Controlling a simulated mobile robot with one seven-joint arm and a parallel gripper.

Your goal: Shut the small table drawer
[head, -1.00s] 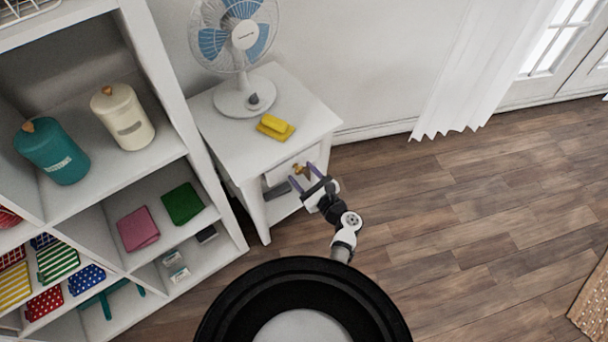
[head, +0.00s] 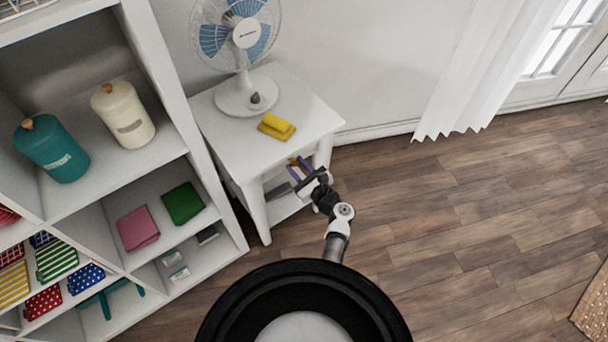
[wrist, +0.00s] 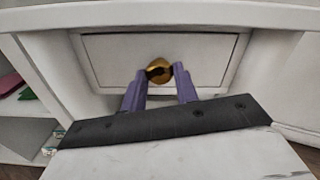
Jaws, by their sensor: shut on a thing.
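The small white side table (head: 235,140) stands against the wall beside the shelf. Its drawer has a pale front (wrist: 110,55) with a round gold knob (wrist: 158,66), seen under the tabletop in the wrist view. My gripper (wrist: 159,74) is shut on the knob, one purple finger at each side of it. In the head view my gripper (head: 299,167) reaches the table's front from the right. The drawer front looks about level with the table's frame; any small gap is too fine to tell.
A white shelf unit (head: 172,80) with canisters and folded cloths stands close on the left.

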